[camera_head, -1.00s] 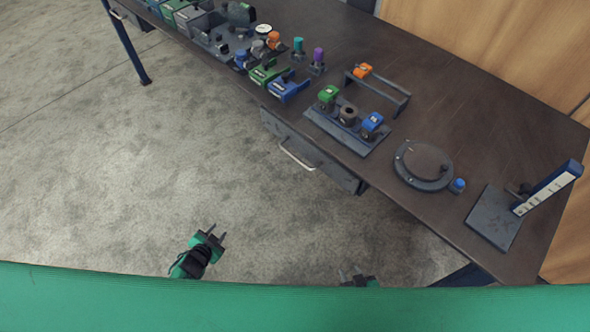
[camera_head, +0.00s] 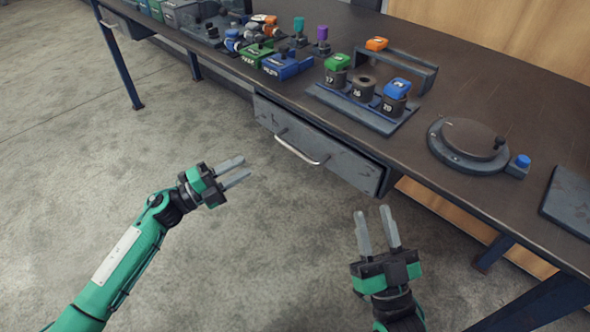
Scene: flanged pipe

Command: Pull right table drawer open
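The right table drawer (camera_head: 345,165) hangs under the dark workbench top, its grey front facing me. It looks shut or nearly so. A curved metal handle (camera_head: 296,150) is on its front, toward the left. My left gripper (camera_head: 240,172) is open and empty, left of and a little below the handle in the picture, apart from it. My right gripper (camera_head: 376,222) is open and empty, below the drawer's right end, its fingers pointing up toward the bench. Neither gripper touches the drawer or handle.
The workbench (camera_head: 480,95) carries a block with several numbered pieces (camera_head: 365,110), a round plate device (camera_head: 468,142), and blue and green tools (camera_head: 284,66) near the front edge. A bench leg (camera_head: 492,254) stands at right. The floor before the drawer is clear.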

